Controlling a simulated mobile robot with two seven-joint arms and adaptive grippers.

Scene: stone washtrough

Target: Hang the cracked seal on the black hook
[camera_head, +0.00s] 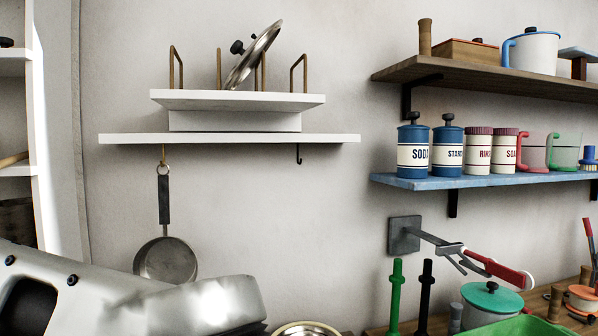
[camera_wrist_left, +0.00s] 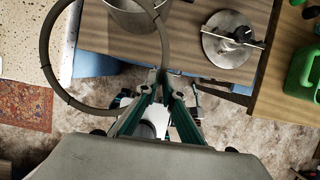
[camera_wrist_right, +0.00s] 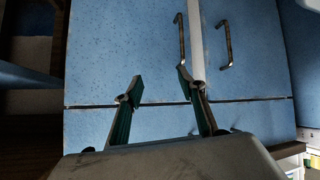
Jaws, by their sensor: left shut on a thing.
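The seal is a large, thin grey-brown ring (camera_wrist_left: 44,52) in the left wrist view. My left gripper (camera_wrist_left: 162,76) is shut on its edge, and the ring stretches out to the upper left of the fingers. I cannot make out a crack. The black hook (camera_head: 299,154) hangs empty under the right part of the white wall shelf (camera_head: 230,139) in the head view. The head view shows part of my left arm at lower left, but neither the ring nor my grippers. My right gripper (camera_wrist_right: 160,77) is open and empty in front of blue cupboard doors (camera_wrist_right: 120,45).
A small pan (camera_head: 166,258) hangs from another hook at the shelf's left. A wall bracket with a red-handled tool (camera_head: 490,265) juts out at right. A blue shelf (camera_head: 490,179) holds canisters. The wall below the black hook is bare.

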